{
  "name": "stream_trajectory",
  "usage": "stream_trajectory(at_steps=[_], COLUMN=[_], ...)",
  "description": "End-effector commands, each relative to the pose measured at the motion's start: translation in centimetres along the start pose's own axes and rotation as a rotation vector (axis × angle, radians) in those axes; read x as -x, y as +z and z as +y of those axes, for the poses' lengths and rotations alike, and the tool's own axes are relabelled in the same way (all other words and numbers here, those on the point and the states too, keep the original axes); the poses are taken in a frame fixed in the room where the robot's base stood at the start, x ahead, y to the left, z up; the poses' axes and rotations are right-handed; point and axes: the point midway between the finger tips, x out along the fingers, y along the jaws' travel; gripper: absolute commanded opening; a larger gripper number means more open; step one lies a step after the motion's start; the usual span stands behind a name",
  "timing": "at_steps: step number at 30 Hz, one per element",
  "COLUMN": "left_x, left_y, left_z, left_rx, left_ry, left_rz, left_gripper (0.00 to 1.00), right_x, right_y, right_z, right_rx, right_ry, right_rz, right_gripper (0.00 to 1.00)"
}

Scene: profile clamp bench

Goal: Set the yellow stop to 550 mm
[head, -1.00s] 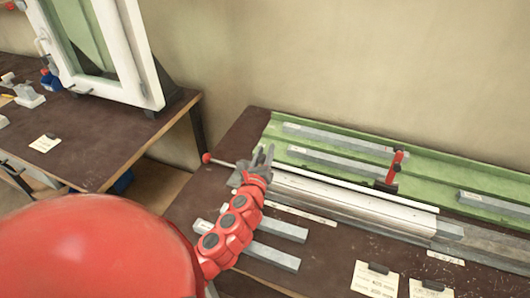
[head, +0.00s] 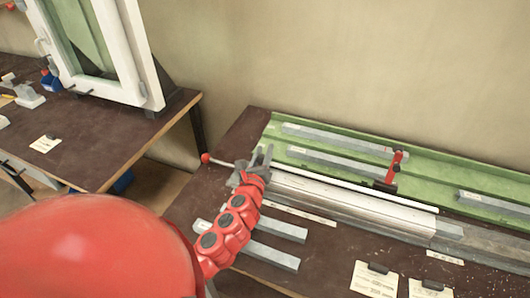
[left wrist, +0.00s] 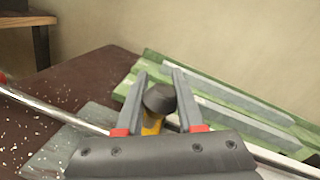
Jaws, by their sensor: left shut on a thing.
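My left gripper (head: 259,160) is at the left end of the pale metal profile bed (head: 350,206) in the head view. In the left wrist view my left gripper (left wrist: 160,82) is shut on the yellow stop (left wrist: 152,123). The stop's dark round knob (left wrist: 158,98) sits between the fingers, and only a little yellow shows below it. In the head view the stop is hidden by the gripper. A thin rod with a red ball end (head: 206,158) runs past the gripper. A scale reading cannot be made out. My right gripper is not in view.
A red lever clamp (head: 394,168) stands farther right along the bed. A green tray (head: 440,180) with grey bars lies behind it. Loose grey bars (head: 270,256) and note cards (head: 374,281) lie in front. A second bench with a window frame (head: 155,95) stands left.

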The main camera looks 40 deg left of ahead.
Motion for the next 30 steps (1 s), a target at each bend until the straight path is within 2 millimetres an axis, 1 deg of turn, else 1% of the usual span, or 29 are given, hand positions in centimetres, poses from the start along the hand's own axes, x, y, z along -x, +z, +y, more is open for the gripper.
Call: stream_trajectory(at_steps=[1, 3, 6, 9, 16, 17, 21, 22, 30], left_x=[-0.2, -0.4, -0.6, -0.6, -0.6, -0.6, -0.6, -0.6, -0.6], left_y=[0.8, 1.4, 2.0, 2.2, 2.1, 2.1, 2.1, 2.1, 2.1], left_z=[1.2, 2.5, 3.6, 4.1, 4.1, 4.1, 4.0, 4.0, 4.0], left_rx=[-0.007, -0.007, -0.006, -0.003, -0.002, -0.002, -0.002, -0.002, -0.002], left_ry=[0.014, 0.016, 0.013, 0.009, 0.009, 0.009, 0.008, 0.008, 0.008], left_rz=[-0.005, -0.006, -0.006, -0.004, -0.004, -0.004, -0.004, -0.004, -0.003], left_gripper=[0.00, 0.00, 0.00, 0.00, 0.00, 0.39, 0.64, 0.68, 0.68], right_x=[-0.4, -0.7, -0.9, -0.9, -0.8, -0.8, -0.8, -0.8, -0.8], right_y=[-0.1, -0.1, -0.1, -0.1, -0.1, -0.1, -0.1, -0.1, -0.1], right_z=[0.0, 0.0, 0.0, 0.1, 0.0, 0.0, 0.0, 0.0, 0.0], right_rx=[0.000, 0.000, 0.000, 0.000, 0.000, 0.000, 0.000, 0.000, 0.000], right_ry=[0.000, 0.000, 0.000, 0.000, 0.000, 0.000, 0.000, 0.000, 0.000], right_rz=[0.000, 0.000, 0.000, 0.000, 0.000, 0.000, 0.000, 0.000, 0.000], right_gripper=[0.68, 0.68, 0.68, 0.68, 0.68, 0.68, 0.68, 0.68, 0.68])
